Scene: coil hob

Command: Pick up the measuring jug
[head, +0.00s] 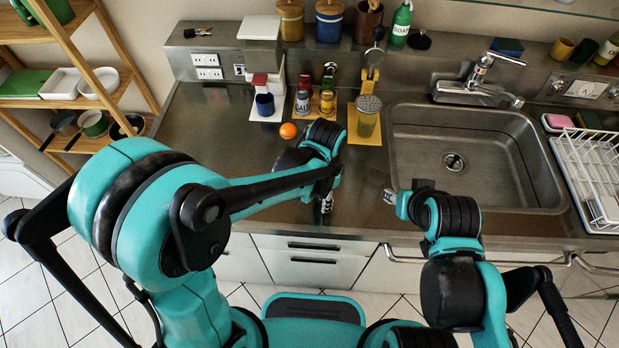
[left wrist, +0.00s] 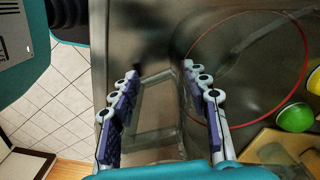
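A clear, see-through vessel (left wrist: 158,120), which looks like the measuring jug, shows faintly between the fingers of my left gripper (left wrist: 160,72) in the left wrist view. The fingers stand apart on either side of it; I cannot tell whether they touch it. In the head view my left gripper (head: 328,195) is low over the front of the counter, and I cannot make out the jug there; my arm covers part of the counter. My right gripper (head: 390,196) is near the front edge, left of the sink, its fingers too small to judge.
An orange ball (head: 288,130), shakers (head: 303,101) and a lidded glass jar (head: 367,115) on a yellow board stand behind my left gripper. The sink (head: 470,160) is right, with a white dish rack (head: 595,175) beyond. A red ring (left wrist: 230,127) and green ball (left wrist: 295,117) show in the wrist view.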

